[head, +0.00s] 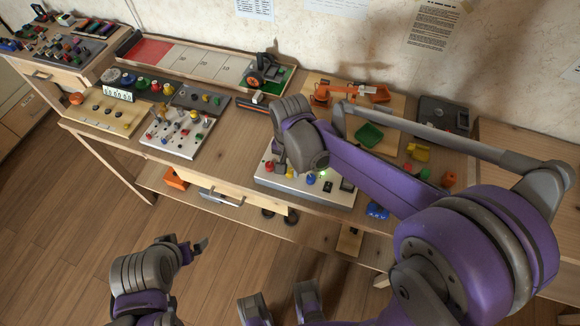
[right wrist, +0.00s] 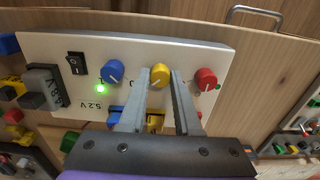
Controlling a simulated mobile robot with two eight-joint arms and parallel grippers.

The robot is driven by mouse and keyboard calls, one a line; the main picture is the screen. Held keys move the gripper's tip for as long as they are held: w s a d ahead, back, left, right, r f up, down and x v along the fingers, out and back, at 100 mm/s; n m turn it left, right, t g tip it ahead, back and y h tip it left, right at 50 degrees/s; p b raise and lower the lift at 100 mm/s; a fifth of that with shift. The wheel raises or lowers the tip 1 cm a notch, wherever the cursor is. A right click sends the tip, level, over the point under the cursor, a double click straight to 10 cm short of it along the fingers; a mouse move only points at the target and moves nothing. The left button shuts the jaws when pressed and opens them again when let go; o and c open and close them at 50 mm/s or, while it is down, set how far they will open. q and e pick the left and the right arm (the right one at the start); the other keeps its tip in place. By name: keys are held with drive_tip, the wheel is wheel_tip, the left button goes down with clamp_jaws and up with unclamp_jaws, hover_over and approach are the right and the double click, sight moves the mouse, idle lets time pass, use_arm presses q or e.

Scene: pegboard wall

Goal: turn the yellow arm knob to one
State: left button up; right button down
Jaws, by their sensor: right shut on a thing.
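The yellow knob (right wrist: 159,74) sits on a pale control panel (right wrist: 205,43), between a blue knob (right wrist: 113,72) and a red knob (right wrist: 205,79). My right gripper (right wrist: 160,79) is shut on the yellow knob, with one finger on each side of it. A pale pointer line shows on the knob, but its exact setting is too small to read. In the head view the panel (head: 338,197) lies at the table's front edge, and my right gripper (head: 281,161) hides the yellow knob. My left gripper (head: 194,247) hangs low over the floor, away from the table; its opening is unclear.
The panel also has a black switch (right wrist: 76,64), a lit green light (right wrist: 101,89) and a 5.2V label. A white peg panel (head: 160,144) stands to the left. A green tray (head: 369,135) is behind my right arm. Floor (head: 70,250) in front is clear.

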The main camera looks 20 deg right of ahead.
sight(290, 171)
idle(0.5)
drive_tip(key=c, duration=0.6)
unclamp_jaws()
drive_tip(key=shift+r, duration=0.1)
wheel_tip(290, 171, up, 11)
drive_tip(key=p, duration=0.1)
drive_tip(key=s+d+f+n+t+p, duration=0.1)
drive_tip(key=s+d+n+t+p, duration=0.1)
drive_tip(key=s, duration=0.5)
drive_tip(key=s+d+f+n+t+p, duration=0.1)
drive_tip(key=s+d+n+t+p, duration=0.1)
drive_tip(key=s, duration=0.5)
drive_tip(key=d+n+t, duration=0.1)
drive_tip(key=d+n, duration=0.1)
drive_tip(key=shift+d+n, duration=0.35)
drive_tip(key=shift+n, duration=0.05)
